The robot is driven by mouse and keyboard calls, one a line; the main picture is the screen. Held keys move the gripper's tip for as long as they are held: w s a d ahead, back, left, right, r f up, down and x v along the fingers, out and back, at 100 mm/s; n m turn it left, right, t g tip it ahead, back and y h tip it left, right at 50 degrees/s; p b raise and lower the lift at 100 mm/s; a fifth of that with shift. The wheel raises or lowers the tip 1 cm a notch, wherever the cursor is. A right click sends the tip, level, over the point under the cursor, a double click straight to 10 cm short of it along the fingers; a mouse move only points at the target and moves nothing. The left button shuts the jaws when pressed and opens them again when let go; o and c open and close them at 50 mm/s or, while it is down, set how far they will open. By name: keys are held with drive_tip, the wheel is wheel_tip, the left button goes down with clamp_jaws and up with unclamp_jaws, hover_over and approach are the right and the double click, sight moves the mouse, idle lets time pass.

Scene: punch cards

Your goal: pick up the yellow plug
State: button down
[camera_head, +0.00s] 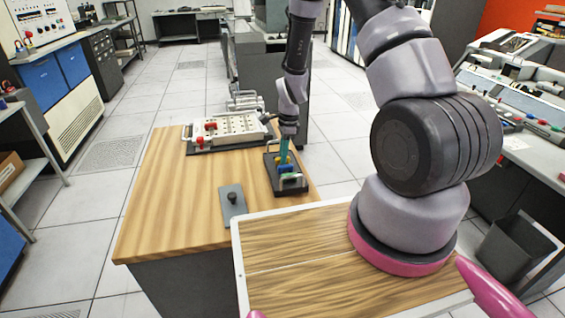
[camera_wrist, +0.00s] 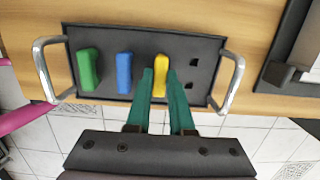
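The yellow plug (camera_wrist: 160,75) stands upright in the dark tray (camera_wrist: 205,48), in line with the blue plug (camera_wrist: 124,73) and the green plug (camera_wrist: 88,70). My gripper (camera_wrist: 160,82) has its green fingers on either side of the yellow plug, with no clear gap between them and it. It looks shut on the plug, and the plug does not look lifted. In the head view, my gripper (camera_head: 284,163) points down over the tray (camera_head: 291,186), and the fingers partly hide the plugs.
Two dark holes lie right of the yellow plug. Metal handles (camera_wrist: 42,70) (camera_wrist: 233,80) rise at both tray ends. A white panel with red parts (camera_head: 228,132) and a grey plate with a black knob (camera_head: 232,204) sit on the wooden table (camera_head: 160,205).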

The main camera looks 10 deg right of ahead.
wheel_tip(320, 180, up, 15)
idle(1.4)
